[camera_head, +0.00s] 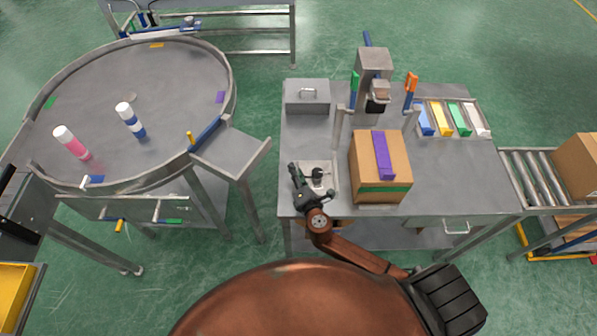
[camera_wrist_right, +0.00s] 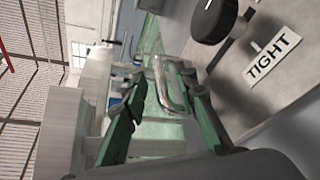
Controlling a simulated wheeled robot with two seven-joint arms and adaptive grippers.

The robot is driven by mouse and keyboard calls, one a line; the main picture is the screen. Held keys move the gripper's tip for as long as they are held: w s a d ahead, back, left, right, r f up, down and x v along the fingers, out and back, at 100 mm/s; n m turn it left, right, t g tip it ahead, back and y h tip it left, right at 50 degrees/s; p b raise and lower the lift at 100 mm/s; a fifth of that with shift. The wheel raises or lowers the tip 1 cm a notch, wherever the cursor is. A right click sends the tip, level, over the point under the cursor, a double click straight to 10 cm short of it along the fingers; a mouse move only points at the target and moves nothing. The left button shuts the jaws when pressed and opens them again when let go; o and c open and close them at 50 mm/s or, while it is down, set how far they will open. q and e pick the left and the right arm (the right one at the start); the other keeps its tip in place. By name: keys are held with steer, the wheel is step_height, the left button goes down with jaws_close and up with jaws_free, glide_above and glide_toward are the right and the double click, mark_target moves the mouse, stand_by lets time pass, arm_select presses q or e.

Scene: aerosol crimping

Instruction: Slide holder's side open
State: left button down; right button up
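My right gripper (camera_head: 296,181) is at the left front edge of the work table, left of a black knob (camera_head: 318,174) on a light plate. In the right wrist view its two green-and-dark fingers (camera_wrist_right: 167,90) stand apart. A bent, shiny metal bar (camera_wrist_right: 163,88), which looks like a handle, shows between the fingertips; I cannot tell if they touch it. The black knob (camera_wrist_right: 213,19) and a label reading TIGHT (camera_wrist_right: 273,56) are on the grey surface beside the fingers. The holder's side cannot be made out clearly. My left gripper is not in view.
A cardboard box with purple tape (camera_head: 398,187) stands right of the knob on the work table (camera_head: 455,180). A press (camera_head: 374,68) and a metal box (camera_head: 307,96) stand behind. A floor gap separates the tables.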

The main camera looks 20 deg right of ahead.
steer(key=shift+s+a+f, duration=0.15)
steer(key=shift+a, duration=0.05)
steer(key=v, duration=1.1)
steer(key=shift+s+d+r, duration=0.15)
steer(key=shift+s+r, duration=0.15)
steer(key=shift+s, duration=0.05)
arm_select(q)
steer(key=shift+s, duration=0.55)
